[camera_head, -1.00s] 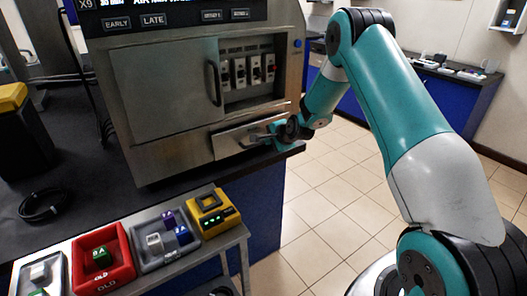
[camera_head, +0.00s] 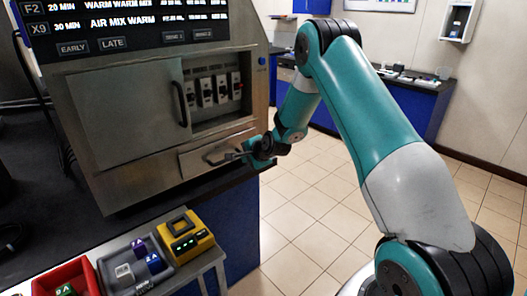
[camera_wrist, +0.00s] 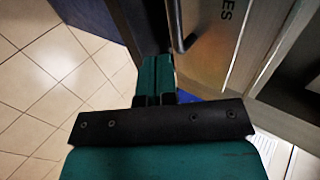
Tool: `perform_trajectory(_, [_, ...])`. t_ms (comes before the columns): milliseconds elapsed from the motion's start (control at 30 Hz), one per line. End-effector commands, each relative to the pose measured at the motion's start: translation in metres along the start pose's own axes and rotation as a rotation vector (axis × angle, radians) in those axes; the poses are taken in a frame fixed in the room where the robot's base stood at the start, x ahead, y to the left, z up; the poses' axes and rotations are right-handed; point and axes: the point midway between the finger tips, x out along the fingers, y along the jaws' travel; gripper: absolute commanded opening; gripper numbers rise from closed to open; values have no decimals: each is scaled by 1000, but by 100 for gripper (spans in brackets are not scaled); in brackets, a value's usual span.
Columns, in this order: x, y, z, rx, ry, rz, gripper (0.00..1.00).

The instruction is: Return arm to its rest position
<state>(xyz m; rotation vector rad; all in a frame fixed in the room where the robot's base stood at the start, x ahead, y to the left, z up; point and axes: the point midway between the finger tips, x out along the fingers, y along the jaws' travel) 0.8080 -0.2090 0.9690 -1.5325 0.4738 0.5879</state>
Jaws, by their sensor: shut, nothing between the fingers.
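My gripper (camera_head: 243,152) is at the end of my teal and grey arm, in front of the drawer (camera_head: 215,154) low on the right of the bioreactor cabinet (camera_head: 120,110). Its fingers are shut with nothing between them. The fingertips are close to the drawer's handle; I cannot tell whether they touch it. In the wrist view the closed teal fingers (camera_wrist: 155,78) point toward a dark front, with a dark bar handle (camera_wrist: 176,25) just beside them. The arm is stretched out from the lower right of the head view.
A sliding door with a handle (camera_head: 182,104) covers part of the cabinet; several switches show beside it. A yellow device (camera_head: 186,235), a grey tray (camera_head: 118,258) with colored blocks and a red tray (camera_head: 62,278) stand at lower left. Tiled floor (camera_head: 305,205) is open on the right.

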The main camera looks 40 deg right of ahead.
Motion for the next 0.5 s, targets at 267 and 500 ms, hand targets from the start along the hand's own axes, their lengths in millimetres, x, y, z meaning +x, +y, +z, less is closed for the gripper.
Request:
perform_trajectory(267, [-67,2,-8,6,9,-2,0])
perform_trajectory(500, [-98,2,-8,6,9,0,0])
